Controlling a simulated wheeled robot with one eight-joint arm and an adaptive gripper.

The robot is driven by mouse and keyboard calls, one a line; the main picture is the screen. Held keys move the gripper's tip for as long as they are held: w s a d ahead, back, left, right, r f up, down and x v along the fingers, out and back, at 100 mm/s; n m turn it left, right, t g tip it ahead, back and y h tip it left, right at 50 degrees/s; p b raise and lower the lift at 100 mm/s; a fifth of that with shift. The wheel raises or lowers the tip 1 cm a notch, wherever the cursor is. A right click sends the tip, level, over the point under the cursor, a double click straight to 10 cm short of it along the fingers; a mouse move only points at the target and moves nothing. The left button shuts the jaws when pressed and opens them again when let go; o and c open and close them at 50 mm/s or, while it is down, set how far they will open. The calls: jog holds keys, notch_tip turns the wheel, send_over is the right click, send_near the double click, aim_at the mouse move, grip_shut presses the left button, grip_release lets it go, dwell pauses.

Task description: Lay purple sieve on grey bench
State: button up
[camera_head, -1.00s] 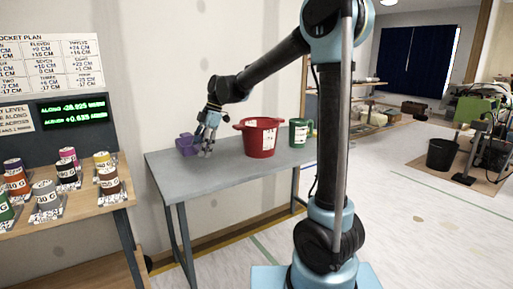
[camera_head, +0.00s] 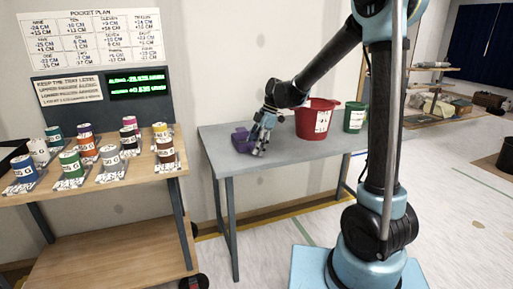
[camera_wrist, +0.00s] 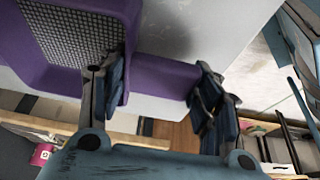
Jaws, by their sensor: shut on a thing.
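The purple sieve (camera_head: 241,138) is over the left end of the grey bench (camera_head: 300,151), low at its surface. I cannot tell whether it touches the bench top. My gripper (camera_head: 259,152) is shut on the sieve, pointing down at its right side. In the wrist view, the sieve's purple rim and dark mesh (camera_wrist: 70,35) fill the upper left. Its purple handle (camera_wrist: 165,74) runs between the fingers of my gripper (camera_wrist: 160,90). The pale grey bench top (camera_wrist: 225,25) shows beyond it.
A wooden table (camera_head: 140,167) with several labelled paint cans is at the left, apart from the bench. The bench's front middle is clear.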

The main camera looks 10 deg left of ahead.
jog(key=o, duration=1.2)
jog(key=shift+f, duration=0.1)
jog(key=v, duration=1.2)
jog(key=s+d+m+t, duration=0.2)
jog(key=s+d+m, duration=0.35)
jog(key=d, duration=0.55)
jog(key=s+d+f+m+t+h, duration=0.1)
jog(key=s+d+f+m, duration=0.4)
jog(key=s+d+m, duration=0.1)
jog(key=s+d+f+m+h, duration=0.1)
jog(key=s+d+f+m, duration=0.4)
jog(key=d, duration=0.4)
jog(key=s+d+f+m+t+h, duration=0.1)
jog(key=s+d+f+m+h, duration=0.1)
jog(key=s+d+f+m, duration=0.3)
jog(key=shift+s+d+f+m+t, duration=0.1)
jog(key=shift+s+d+m+t, duration=0.2)
jog(key=shift+s+d+m, duration=1.3)
jog(key=shift+s+d+n, duration=0.15)
jog(key=shift+s+n, duration=0.1)
jog(key=shift+s, duration=0.1)
